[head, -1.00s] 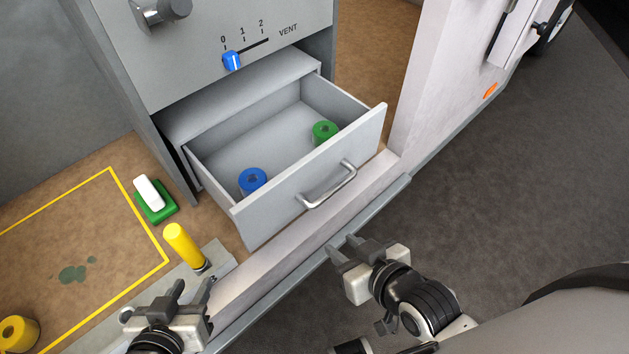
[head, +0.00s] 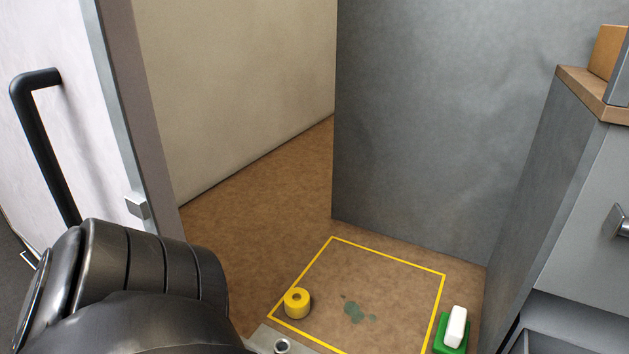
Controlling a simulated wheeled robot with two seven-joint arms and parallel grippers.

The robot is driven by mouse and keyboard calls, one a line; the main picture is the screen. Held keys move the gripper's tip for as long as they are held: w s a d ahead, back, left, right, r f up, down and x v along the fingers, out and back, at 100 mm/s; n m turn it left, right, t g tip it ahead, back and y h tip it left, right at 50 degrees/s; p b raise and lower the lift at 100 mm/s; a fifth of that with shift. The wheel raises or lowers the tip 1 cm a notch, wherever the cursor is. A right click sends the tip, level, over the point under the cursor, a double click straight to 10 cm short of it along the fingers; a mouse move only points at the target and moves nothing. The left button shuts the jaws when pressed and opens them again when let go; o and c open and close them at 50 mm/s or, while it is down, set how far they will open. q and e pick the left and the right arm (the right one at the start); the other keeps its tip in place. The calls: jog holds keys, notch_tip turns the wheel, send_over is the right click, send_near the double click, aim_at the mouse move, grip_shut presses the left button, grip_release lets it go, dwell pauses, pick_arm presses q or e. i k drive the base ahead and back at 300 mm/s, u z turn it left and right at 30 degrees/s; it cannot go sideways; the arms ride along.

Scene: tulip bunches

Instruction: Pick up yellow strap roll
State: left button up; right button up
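A large dark arm link of mine (head: 150,280) fills the lower left of the head view, left of the roll. Neither of my grippers shows in the view, so their state is hidden.
A green block with a white top (head: 456,328) sits near the square's right edge. Green stains (head: 354,310) mark the square's floor. A grey cabinet (head: 580,200) stands right, a grey wall (head: 420,120) behind. A door with a black handle (head: 48,150) is at left.

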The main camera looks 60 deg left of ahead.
aim_at(297, 300)
jog(key=u, duration=2)
jog(key=k, duration=1)
jog(key=u, duration=1.55)
jog(key=i, duration=1.3)
jog(key=z, duration=1.5)
